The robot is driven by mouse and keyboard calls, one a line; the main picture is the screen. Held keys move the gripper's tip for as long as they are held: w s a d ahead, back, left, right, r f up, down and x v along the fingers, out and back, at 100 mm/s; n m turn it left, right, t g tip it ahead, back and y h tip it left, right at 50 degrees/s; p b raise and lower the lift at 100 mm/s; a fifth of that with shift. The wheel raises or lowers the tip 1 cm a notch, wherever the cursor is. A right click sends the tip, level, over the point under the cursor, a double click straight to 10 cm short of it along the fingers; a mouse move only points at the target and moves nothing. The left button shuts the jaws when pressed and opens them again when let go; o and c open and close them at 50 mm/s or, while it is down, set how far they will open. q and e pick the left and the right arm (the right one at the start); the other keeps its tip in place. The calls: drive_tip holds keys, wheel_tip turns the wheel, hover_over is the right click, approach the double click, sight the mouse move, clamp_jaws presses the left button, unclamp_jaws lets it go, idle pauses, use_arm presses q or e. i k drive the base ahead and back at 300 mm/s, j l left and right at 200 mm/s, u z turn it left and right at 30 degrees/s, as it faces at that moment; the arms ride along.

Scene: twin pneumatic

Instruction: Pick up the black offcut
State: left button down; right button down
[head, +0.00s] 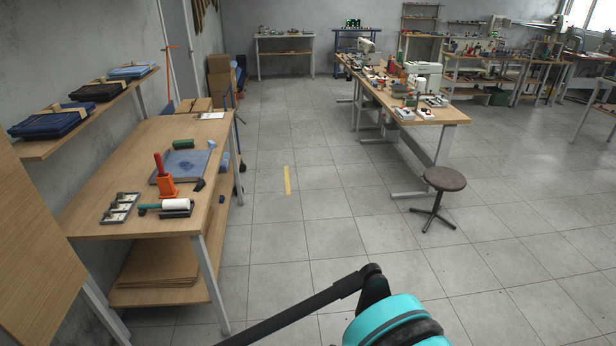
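A small black piece (199,184), which may be the black offcut, lies near the right edge of the wooden workbench (90,222) on the left. It sits just off the lower right corner of a blue-grey cloth or mat (182,166). A folded black cloth (98,92) also lies on the wall shelf, between two blue ones. The piece on the bench is too small to make out clearly. Neither of my grippers is in view; only a dark bar and a teal part of my own arm show at the bottom.
On the bench stand an orange holder (166,187) with a red-handled tool, a white roll (174,206), a grey tray (120,208) and a green roll (183,144). A stool (444,180) stands by the sewing table (445,115) to the right. The tiled floor between is clear.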

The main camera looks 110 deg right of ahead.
sight(201, 184)
drive_tip(key=z, duration=3)
drive_tip(key=i+l+z, duration=0.25)
drive_tip(key=i, duration=0.6)
drive_tip(key=i+j+z, duration=0.2)
drive_tip(key=i, duration=0.7)
drive_tip(key=i+j+z, duration=0.1)
drive_tip(key=i+z, duration=0.15)
drive_tip(key=i, duration=0.6)
